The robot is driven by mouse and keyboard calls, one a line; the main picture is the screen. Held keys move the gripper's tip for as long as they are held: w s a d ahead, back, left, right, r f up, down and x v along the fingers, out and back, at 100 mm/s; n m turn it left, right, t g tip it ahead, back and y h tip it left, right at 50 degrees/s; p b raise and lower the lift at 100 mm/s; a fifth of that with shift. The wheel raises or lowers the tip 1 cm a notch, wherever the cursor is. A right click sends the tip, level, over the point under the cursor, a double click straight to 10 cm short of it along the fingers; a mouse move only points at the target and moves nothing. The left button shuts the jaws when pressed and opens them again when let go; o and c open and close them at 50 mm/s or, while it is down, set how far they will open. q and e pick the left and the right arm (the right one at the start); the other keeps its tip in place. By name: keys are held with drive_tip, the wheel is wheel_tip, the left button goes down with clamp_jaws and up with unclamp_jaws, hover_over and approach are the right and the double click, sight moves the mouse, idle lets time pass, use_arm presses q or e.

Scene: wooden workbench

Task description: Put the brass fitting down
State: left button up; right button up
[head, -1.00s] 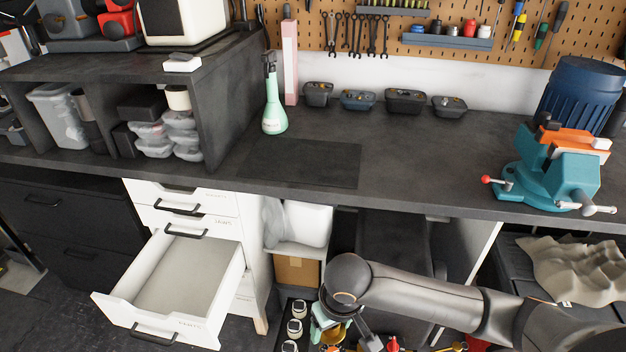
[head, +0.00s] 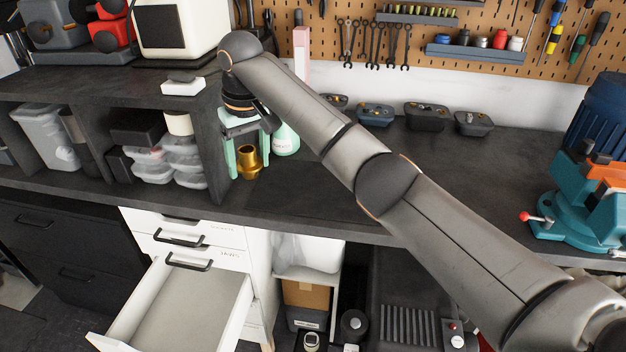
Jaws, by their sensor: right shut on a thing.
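The brass fitting (head: 249,167) is a small gold-coloured piece with a flared top. My right gripper (head: 247,155) points down with pale green fingers on either side of it and is shut on it. They are over the left part of the bench top (head: 310,202), close to the right end of the shelf unit. I cannot tell whether the fitting touches the bench. My left gripper is not in view.
The shelf unit (head: 212,135) stands just left of the gripper. Small dark bins (head: 426,115) line the wall. A teal vise (head: 587,200) is at right. An open white drawer (head: 180,310) juts out below.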

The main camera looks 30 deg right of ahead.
drive_tip(key=shift+w+d+r, duration=0.1)
drive_tip(key=shift+r, duration=0.1)
drive_tip(key=d+f+p, duration=0.1)
drive_tip(key=d+f, duration=0.3)
drive_tip(key=d, duration=0.6)
hover_over(313, 202)
drive_tip(key=a, duration=0.1)
drive_tip(key=f, duration=0.4)
drive_tip(key=shift+s+a+p, duration=0.15)
drive_tip(key=shift+s+p, duration=0.1)
drive_tip(key=shift+p, duration=0.05)
drive_tip(key=shift+d+f, duration=0.4)
drive_tip(key=shift+f, duration=0.1)
drive_tip(key=f, duration=0.3)
drive_tip(key=shift+d+f+p, duration=0.1)
drive_tip(key=shift+d+p, duration=0.2)
drive_tip(key=shift+p, duration=0.1)
drive_tip(key=shift+f, duration=0.3)
drive_tip(key=shift+f, duration=0.1)
drive_tip(key=o, duration=1.5)
